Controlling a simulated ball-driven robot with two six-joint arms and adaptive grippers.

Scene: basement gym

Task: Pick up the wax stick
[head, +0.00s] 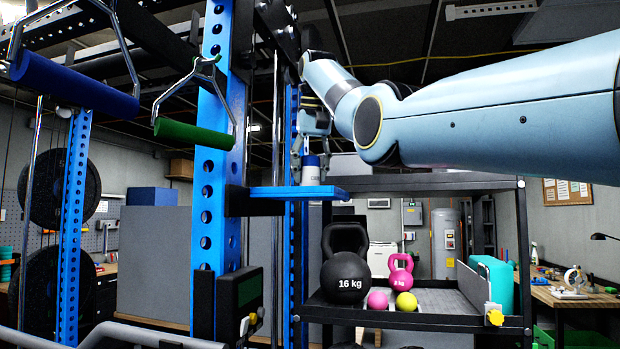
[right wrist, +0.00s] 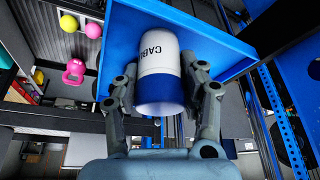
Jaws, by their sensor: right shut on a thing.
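The wax stick (head: 311,173) is a short white and blue cylinder at the small blue shelf (head: 272,194) on the rack upright. In the right wrist view the wax stick (right wrist: 159,66) shows lettering beginning "CAB" and a blue band at the near end. I cannot tell whether the stick still touches the shelf. My left gripper is not in view.
Blue rack uprights (head: 207,200) stand close left of the shelf. A green handle (head: 193,133) and a blue handle (head: 75,84) hang at the left. A black storage rack (head: 420,184) below right holds a 16 kg kettlebell (head: 344,280), a pink kettlebell (head: 400,277) and small balls.

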